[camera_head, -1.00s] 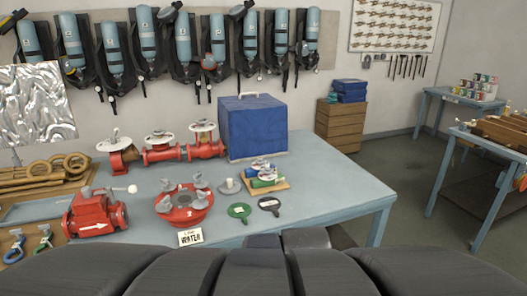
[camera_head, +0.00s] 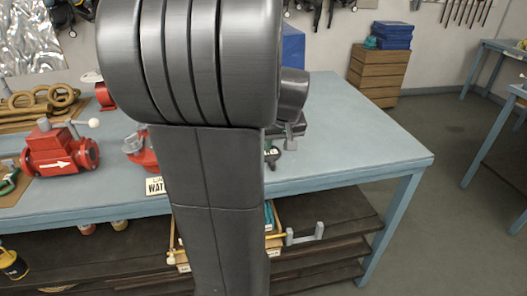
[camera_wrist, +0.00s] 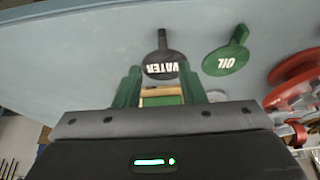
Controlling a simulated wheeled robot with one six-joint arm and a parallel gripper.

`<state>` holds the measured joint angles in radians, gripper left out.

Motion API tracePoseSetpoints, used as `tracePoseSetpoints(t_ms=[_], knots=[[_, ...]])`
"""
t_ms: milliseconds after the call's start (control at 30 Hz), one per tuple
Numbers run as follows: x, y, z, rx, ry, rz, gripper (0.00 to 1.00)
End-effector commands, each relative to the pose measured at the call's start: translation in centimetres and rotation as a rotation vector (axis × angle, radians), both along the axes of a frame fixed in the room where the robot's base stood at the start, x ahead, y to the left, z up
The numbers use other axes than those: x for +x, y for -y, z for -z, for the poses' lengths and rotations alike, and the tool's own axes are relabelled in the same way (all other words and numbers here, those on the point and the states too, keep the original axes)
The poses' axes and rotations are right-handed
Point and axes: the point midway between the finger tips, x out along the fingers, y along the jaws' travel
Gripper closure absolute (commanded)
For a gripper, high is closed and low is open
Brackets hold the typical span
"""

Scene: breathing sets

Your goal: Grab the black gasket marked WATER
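The black gasket marked WATER (camera_wrist: 165,66) lies flat on the blue table in the wrist view, its handle towards the top of the picture. My gripper (camera_wrist: 159,72) is open, with its two green fingers apart. The gasket's round part shows between and just beyond the fingertips. I cannot tell how high the fingers are above the table. A green gasket marked OIL (camera_wrist: 227,60) lies to its right, outside the fingers. In the head view my arm covers most of this area, and only a small dark part shows by the gripper.
A red round fitting (camera_wrist: 295,80) stands right of the OIL gasket. A tan tray (camera_wrist: 160,91) shows between the fingers. The right part of the table (camera_head: 370,150) is clear.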

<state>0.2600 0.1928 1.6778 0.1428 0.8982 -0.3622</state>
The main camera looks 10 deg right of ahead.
Motion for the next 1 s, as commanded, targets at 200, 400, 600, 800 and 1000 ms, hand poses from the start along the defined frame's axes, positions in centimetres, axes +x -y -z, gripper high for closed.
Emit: tracePoseSetpoints(t_ms=[200, 400, 600, 800, 1000], knots=[[1.1, -0.1, 2.8, 0.001, -0.002, 0.0, 0.64], [1.5, -0.3, 4.3, 0.0, -0.004, -0.001, 0.64], [2.3, -0.6, 7.1, 0.001, -0.004, 0.0, 0.64], [2.8, -0.6, 8.2, 0.0, -0.001, 0.0, 0.64], [2.8, -0.6, 8.2, 0.0, 0.0, 0.0, 0.64]])
